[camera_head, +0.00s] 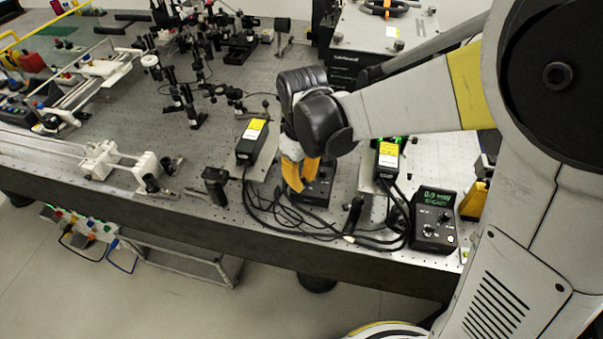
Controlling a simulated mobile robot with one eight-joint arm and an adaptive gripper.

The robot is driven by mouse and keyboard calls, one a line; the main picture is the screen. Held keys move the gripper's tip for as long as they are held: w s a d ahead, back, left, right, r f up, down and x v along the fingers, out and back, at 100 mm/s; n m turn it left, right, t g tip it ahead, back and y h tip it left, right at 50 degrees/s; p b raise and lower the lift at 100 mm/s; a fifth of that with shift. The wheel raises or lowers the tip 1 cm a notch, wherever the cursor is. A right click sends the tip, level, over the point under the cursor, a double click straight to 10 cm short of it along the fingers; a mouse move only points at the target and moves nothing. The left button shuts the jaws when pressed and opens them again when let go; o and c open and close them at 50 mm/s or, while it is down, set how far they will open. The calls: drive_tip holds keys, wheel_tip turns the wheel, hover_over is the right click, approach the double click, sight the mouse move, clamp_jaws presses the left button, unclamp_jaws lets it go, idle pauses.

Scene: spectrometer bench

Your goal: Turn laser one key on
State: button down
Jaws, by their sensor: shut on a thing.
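My gripper (301,174), with orange fingers, is down at a black control box (318,194) near the front edge of the bench. It is shut on what appears to be the key on that box; the fingers and wrist hide the key and most of the box's face. I cannot read the box's label or tell the key's angle. A second black control box (433,220) stands to the right with a lit green display that seems to read 0.9 mW. Two black laser heads with yellow labels, one to the left (252,143) and one to the right (387,160), stand behind the boxes.
Black cables (283,215) loop around the boxes on the perforated bench (235,85). A short dark post (214,186) stands left of the gripper. Optic mounts fill the back of the bench. A large cased unit (375,42) stands behind my arm.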

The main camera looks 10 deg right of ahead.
sight(303, 180)
drive_tip(key=m, duration=0.6)
drive_tip(key=shift+p, duration=0.3)
drive_tip(key=m, duration=0.6)
drive_tip(key=shift+m, duration=0.3)
drive_tip(key=c, duration=1.3)
unclamp_jaws()
wheel_tip(303, 180, up, 12)
